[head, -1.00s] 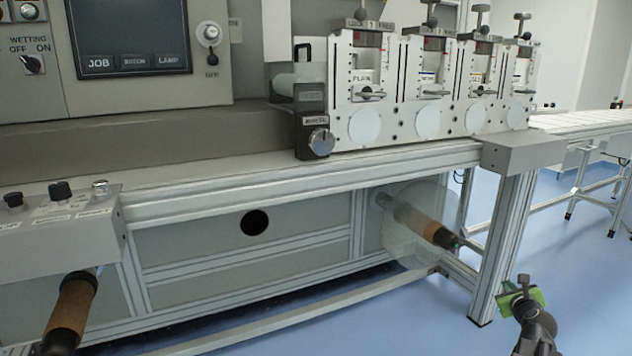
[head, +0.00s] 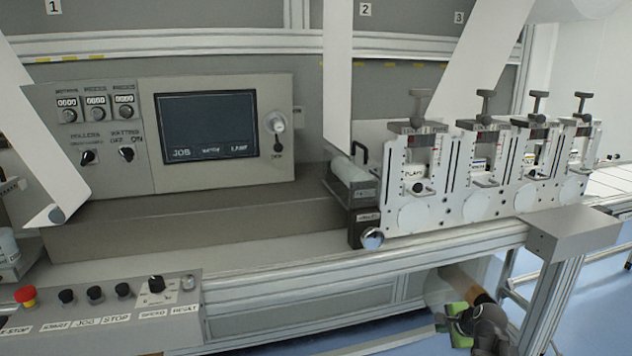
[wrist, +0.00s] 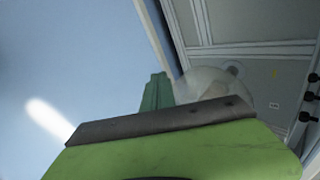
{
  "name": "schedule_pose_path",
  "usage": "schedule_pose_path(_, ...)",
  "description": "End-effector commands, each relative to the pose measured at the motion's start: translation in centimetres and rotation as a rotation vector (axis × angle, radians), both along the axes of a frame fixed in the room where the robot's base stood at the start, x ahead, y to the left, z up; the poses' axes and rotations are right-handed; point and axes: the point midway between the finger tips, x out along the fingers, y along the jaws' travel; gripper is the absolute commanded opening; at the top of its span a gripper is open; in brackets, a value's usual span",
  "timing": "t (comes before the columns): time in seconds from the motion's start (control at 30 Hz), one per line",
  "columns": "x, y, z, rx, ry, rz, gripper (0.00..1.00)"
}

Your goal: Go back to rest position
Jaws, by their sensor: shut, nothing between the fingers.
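My gripper (head: 455,312) is low in the head view, right of centre, in front of the machine's lower frame. Its green finger parts show beside my dark arm. In the wrist view the green gripper (wrist: 155,92) fills the bottom of the picture, its fingers shut and empty. Blue floor (wrist: 60,80) lies beyond it on the left. The web converter's grey frame (wrist: 245,28) and a clear disc (wrist: 215,88) show on the right. The brown roller (head: 464,284) under the machine is partly hidden behind my arm.
The control box (head: 110,315) with a red stop button (head: 26,296) stands at the lower left. A grey panel with a screen (head: 207,125) is behind it. Several white print stations (head: 412,180) stand on the bench. A grey block (head: 575,232) juts out at the bench corner. Blue floor is open at right.

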Motion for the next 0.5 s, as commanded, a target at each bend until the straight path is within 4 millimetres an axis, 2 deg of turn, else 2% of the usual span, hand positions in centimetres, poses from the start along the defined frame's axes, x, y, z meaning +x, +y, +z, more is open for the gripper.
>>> schedule_pose_path(0.03,-0.4,2.9,4.3,-0.059,0.048,0.117,0.0)
schedule_pose_path(0.17,-2.3,9.1,8.3,-0.225,0.174,0.447,0.0)
schedule_pose_path(0.3,-5.4,14.7,13.3,-0.381,0.298,0.807,0.0)
schedule_pose_path(0.4,-7.8,17.8,16.8,-0.476,0.378,1.052,0.0)
schedule_pose_path(0.5,-9.8,19.9,19.4,-0.543,0.442,1.249,0.0)
